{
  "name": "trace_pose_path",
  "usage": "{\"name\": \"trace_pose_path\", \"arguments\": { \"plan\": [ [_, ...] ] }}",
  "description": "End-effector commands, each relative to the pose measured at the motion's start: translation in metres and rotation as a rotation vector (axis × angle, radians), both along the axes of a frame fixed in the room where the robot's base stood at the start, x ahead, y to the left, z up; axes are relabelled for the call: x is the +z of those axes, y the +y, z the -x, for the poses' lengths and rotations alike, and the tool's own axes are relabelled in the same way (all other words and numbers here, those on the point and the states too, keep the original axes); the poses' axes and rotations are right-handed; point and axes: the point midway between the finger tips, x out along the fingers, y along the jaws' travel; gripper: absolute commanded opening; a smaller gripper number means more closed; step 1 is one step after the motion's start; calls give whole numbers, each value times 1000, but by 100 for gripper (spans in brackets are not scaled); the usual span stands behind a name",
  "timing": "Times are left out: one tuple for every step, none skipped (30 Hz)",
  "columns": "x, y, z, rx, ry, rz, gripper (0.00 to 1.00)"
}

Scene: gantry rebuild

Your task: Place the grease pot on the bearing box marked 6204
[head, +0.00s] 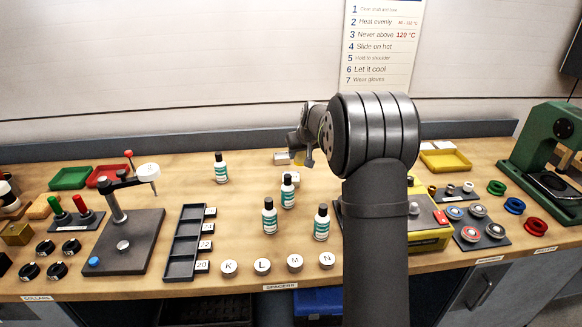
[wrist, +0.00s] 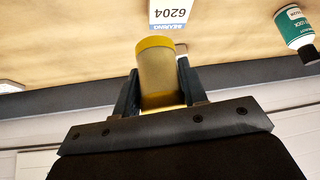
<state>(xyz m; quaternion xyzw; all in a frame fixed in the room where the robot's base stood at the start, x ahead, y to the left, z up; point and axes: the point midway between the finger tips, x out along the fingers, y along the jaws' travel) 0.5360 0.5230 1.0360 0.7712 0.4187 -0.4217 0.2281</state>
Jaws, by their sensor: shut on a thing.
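The grease pot, a yellow cylinder (wrist: 158,72), is held between the two dark fingers of my gripper (wrist: 157,88) in the wrist view. In the head view only a small yellow part of the pot (head: 299,159) shows by my gripper (head: 303,161). The bearing box marked 6204 (wrist: 171,12) is white with a blue band; its label reads upside down at the top of the wrist view, just beyond the pot's end. A small white box (head: 281,158) beside my gripper in the head view appears to be it. I cannot tell whether pot and box touch.
Several white-and-green bottles stand nearby, one at the left (head: 220,168) and one nearer the front (head: 288,190). A yellow tray (head: 459,169) lies right of my arm, which hides part of the bench. Bare bench lies left of the box.

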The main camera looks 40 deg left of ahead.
Motion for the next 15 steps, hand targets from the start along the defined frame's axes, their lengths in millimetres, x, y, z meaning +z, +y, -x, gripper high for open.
{"name": "trace_pose_path", "arguments": {
  "plan": [
    [-7, 11, 4, 3, 0, 1, 13],
    [-9, 15, 5, 3, 0, 1, 13],
    [-13, 21, 6, 2, 0, 0, 13],
    [-15, 24, 7, 1, 1, 1, 13],
    [-17, 27, 8, 1, 1, 1, 13],
    [-18, 29, 9, 1, 0, 0, 13],
    [-19, 31, 9, 1, 0, 0, 13],
    [-20, 32, 9, 1, 0, 0, 13],
    [-21, 32, 9, 0, 0, 0, 13],
    [-23, 33, 9, 0, 0, 0, 13],
    [-26, 32, 9, -1, 0, 0, 13],
    [-31, 32, 9, -1, 1, 1, 13],
    [-36, 32, 9, -1, 2, 1, 13],
    [-40, 32, 9, -1, 2, 1, 13],
    [-46, 32, 9, -2, 1, 1, 13]
  ]
}}
